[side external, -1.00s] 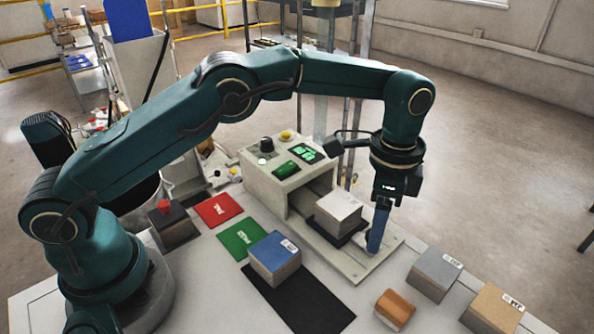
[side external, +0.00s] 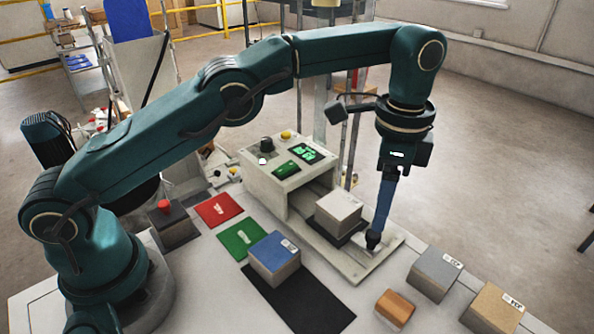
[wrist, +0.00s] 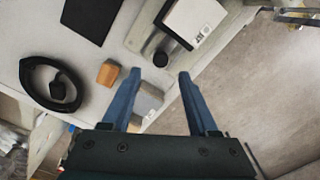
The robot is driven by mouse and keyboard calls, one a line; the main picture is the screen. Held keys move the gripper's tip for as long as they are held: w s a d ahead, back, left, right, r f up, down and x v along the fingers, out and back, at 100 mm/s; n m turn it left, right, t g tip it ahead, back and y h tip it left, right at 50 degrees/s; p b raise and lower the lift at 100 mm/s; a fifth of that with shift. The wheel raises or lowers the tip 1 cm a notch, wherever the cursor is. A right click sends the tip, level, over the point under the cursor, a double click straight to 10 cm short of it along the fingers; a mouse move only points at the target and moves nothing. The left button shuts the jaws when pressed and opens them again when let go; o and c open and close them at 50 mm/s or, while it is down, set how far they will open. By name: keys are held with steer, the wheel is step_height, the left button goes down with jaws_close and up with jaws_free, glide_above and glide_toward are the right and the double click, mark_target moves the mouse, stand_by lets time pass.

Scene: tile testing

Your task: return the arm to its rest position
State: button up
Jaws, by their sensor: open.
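My gripper (side external: 379,230) hangs from the raised arm, blue fingers pointing down, at the right end of the grey testing machine's base (side external: 372,262). In the wrist view the two fingers (wrist: 159,73) are apart with nothing held between them. A short black knob (side external: 373,240) stands on the base just below the fingertips; it also shows in the wrist view (wrist: 161,58), just past the tips. A white-topped block (side external: 338,207) sits on a black plate by the machine's opening. In the side view the near finger hides the far one.
The machine's housing (side external: 262,178) stands behind the plate. An orange block (side external: 395,307), a grey block (side external: 434,273) and a tan block (side external: 492,308) stand at front right. Red (side external: 218,209) and green (side external: 241,237) pads lie left.

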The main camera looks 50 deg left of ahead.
steer(key=s+a+r+n+t, duration=0.25)
steer(key=a+r, duration=0.25)
steer(key=r, duration=0.3)
steer(key=s+a+r+n+t, duration=0.1)
steer(key=s+a+r+n, duration=0.1)
steer(key=s+a+r, duration=0.45)
steer(key=s+a+f+n+t, duration=0.2)
steer(key=s+a+f+n, duration=0.1)
steer(key=s+f+n, duration=0.4)
steer(key=s+f, duration=0.1)
steer(key=s, duration=0.2)
steer(key=shift+s+f, duration=0.2)
steer(key=shift+f, duration=0.15)
steer(key=shift+n, duration=0.25)
